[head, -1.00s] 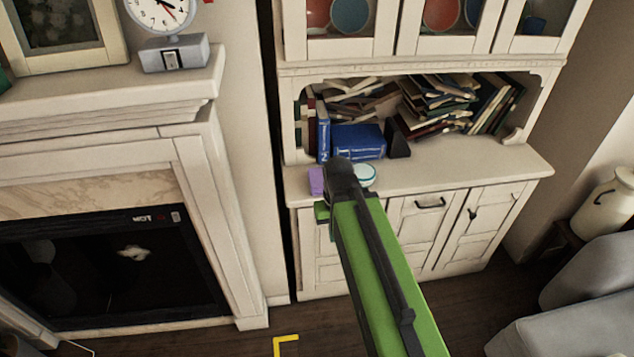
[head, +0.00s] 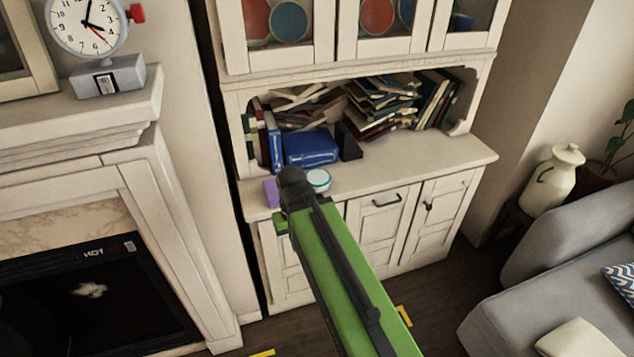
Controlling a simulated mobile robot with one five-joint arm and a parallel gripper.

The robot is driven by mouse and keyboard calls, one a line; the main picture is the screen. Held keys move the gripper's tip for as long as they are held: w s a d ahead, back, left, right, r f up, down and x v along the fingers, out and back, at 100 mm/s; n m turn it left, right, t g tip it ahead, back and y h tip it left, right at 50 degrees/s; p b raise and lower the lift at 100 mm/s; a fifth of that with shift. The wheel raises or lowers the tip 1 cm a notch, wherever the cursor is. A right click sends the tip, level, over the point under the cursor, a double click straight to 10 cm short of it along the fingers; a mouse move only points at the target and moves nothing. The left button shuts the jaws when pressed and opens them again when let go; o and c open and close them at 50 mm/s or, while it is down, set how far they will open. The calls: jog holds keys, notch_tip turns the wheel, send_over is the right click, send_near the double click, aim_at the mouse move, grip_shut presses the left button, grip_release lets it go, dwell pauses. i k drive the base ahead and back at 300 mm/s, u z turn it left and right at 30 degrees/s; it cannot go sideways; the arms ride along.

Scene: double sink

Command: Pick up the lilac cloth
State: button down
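The lilac cloth (head: 271,192) appears as a small purple block-like shape on the counter of the white cabinet, near its left end. Part of it may be hidden behind the dark joint of my green arm, which lies just to its right in the picture. My arm reaches up from the bottom of the head view. My gripper's fingers do not show; they are hidden behind the arm or out of the view. I cannot tell whether the arm touches the cloth.
A round white and teal container (head: 318,180) stands right of my arm's joint. Blue books (head: 311,148) and a black bookend (head: 348,142) stand behind. The counter's right part (head: 430,157) is clear. A fireplace (head: 75,275) is at left, a grey sofa (head: 560,270) at right.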

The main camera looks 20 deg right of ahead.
aim_at(271, 192)
jog(key=u, duration=1)
jog(key=k, duration=0.1)
jog(key=u, duration=3.4)
jog(key=k, duration=0.85)
jog(key=z, duration=1.1)
